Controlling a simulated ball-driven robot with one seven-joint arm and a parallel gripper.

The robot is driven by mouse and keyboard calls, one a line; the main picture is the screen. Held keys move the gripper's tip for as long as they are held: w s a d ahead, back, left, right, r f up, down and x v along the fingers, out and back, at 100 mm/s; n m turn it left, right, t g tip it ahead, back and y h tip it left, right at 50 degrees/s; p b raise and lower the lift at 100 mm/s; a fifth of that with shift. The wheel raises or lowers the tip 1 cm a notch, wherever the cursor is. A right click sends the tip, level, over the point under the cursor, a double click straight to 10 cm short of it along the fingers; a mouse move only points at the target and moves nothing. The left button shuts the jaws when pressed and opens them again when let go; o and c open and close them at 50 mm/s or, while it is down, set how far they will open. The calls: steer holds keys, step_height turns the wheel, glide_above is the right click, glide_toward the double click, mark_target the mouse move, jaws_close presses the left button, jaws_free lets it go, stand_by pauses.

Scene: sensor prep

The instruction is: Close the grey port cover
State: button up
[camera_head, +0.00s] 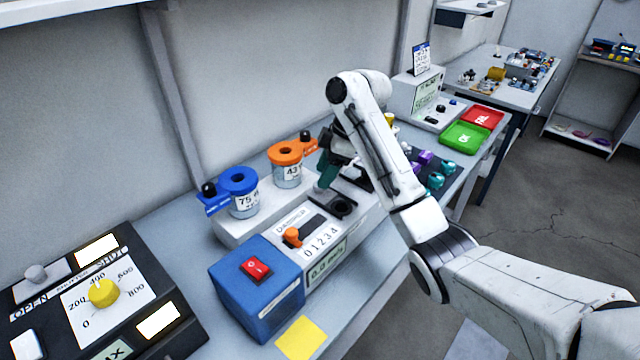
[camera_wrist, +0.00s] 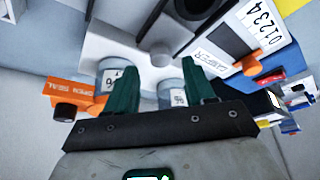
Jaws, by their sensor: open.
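My gripper (camera_head: 328,172), with two teal fingers, is open over the white instrument, just behind its dark round port (camera_head: 341,205). In the wrist view the fingers (camera_wrist: 160,68) are spread apart with nothing clearly held between them. A small grey rounded part (camera_wrist: 162,55) shows just beyond the gap between the fingertips; it may belong to the grey port cover, but I cannot tell for sure. The port (camera_wrist: 196,6) is at the top edge of the wrist view, in a dark surround, and looks uncovered. My arm and gripper hide part of this area in the head view.
A blue-lidded jar (camera_head: 240,190) and an orange-lidded jar (camera_head: 287,163) stand behind the instrument, close to my gripper. An orange slider knob (camera_head: 292,237) and a blue box with a red switch (camera_head: 255,267) are nearer. Green (camera_head: 465,137) and red trays lie at right.

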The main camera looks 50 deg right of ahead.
mark_target(322, 191)
steer(key=shift+p+x, duration=0.35)
steer(key=shift+x, duration=1.15)
jaws_close()
